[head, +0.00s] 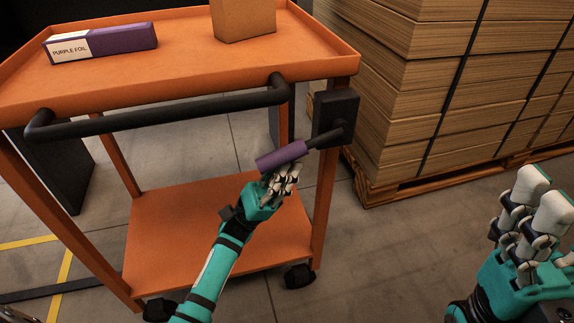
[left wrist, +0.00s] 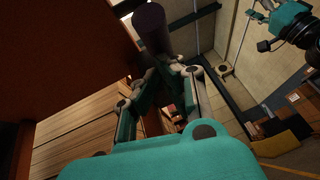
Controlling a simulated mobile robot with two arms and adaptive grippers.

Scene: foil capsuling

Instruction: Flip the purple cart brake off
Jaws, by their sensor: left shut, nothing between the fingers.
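The brake lever has a purple grip (head: 281,157) on a dark rod, which comes out of a black brake housing (head: 335,118) on the orange cart's (head: 345,63) right front post. The lever points left and slightly down from the housing. My left gripper (head: 284,176) is shut and empty, just below the grip's free end; I cannot tell whether they touch. In the left wrist view the dark purple grip (left wrist: 151,28) stands just beyond the closed fingertips (left wrist: 163,72). My right gripper (head: 538,200) hangs at the lower right, away from the cart; its finger gap is unclear.
A black push bar (head: 160,114) runs across the cart's front above my left arm. A purple foil box (head: 122,41) and a brown box (head: 243,17) stand on the top. Stacked cardboard (head: 420,85) on a pallet (head: 390,194) is close on the right. The floor between pallet and right gripper is clear.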

